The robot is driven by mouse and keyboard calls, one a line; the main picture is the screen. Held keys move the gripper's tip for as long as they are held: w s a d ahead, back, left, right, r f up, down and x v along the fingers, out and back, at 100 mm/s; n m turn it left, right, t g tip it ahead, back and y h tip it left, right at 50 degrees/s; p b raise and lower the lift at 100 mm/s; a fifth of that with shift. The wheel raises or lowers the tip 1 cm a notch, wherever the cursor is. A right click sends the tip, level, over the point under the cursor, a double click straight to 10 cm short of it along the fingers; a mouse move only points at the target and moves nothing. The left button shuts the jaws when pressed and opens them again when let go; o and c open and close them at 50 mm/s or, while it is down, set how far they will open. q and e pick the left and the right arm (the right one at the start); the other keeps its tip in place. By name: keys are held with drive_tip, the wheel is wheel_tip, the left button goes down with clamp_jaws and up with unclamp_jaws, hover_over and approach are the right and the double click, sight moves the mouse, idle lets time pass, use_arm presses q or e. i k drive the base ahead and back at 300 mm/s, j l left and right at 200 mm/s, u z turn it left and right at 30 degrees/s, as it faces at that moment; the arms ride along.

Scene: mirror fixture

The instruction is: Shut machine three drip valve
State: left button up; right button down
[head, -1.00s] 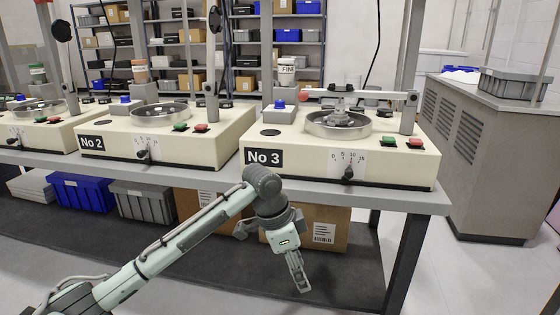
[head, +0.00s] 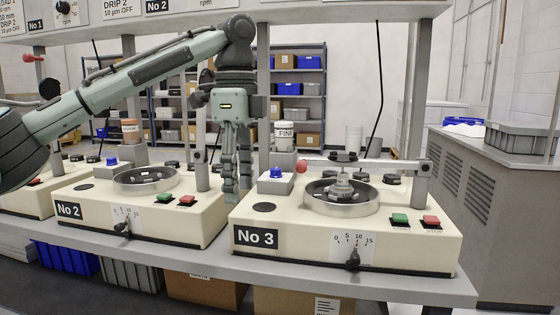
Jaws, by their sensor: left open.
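Machine No 3 (head: 380,240) is a cream polishing unit on the grey bench, with a round metal bowl (head: 341,207) on top. At its back left stands a jar labelled FINE (head: 284,135) on a grey post. In front of it is a blue knob (head: 276,173) on a small grey block. A red ball (head: 301,166) ends a horizontal arm over the bowl. I cannot tell for sure which part is the drip valve. My left gripper (head: 238,193) points down, open and empty, left of the blue knob and apart from it. My right gripper is out of view.
Machine No 2 (head: 140,208) stands to the left. An upright post (head: 201,172) is beside my left gripper. An overhead panel (head: 130,14) with a "DRIP 2" label runs above. Green (head: 399,218) and red (head: 431,222) buttons sit at machine three's front right.

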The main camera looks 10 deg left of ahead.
sight(275, 173)
drive_tip(key=i, duration=1.15)
